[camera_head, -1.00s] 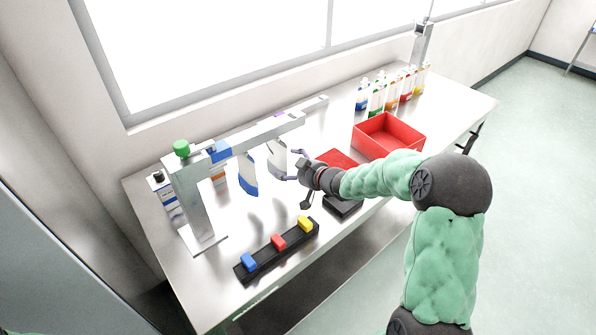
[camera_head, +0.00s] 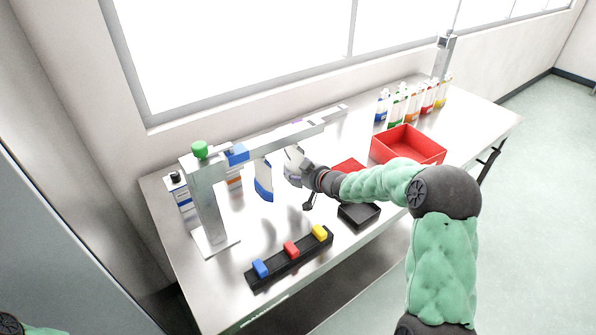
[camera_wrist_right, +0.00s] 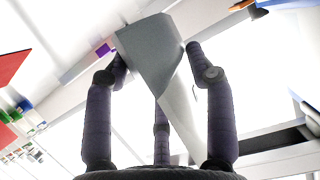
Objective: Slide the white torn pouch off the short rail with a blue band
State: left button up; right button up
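A pale pouch (camera_head: 293,157) hangs at the rail (camera_head: 290,133), at the tips of my right gripper (camera_head: 305,172). In the right wrist view the grey-white pouch (camera_wrist_right: 150,55) lies between the spread side fingers of my right gripper (camera_wrist_right: 157,60), near their tips. Whether they press on it is unclear. I cannot make out a tear. A blue band (camera_head: 237,153) sits on the rail near the post (camera_head: 207,205). A second pouch, white with a blue lower end (camera_head: 264,180), hangs to the left. My left gripper is out of view.
A black holder (camera_head: 275,270) with blue, red and yellow blocks stands at the front. A black tray (camera_head: 359,216) and red bin (camera_head: 408,147) lie to the right. Bottles (camera_head: 412,104) stand behind the bin. A purple band (camera_wrist_right: 104,49) shows on a rail.

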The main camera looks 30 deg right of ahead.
jog(key=shift+c, duration=1.1)
jog(key=shift+r+p, duration=0.2)
jog(key=shift+p, duration=0.15)
jog(key=shift+d, duration=0.1)
jog(key=d+p, duration=0.8)
jog(key=d, duration=0.1)
jog(key=shift+w+d+f, duration=0.15)
jog(key=shift+w+d, duration=0.25)
dwell(0.7)
dwell(0.4)
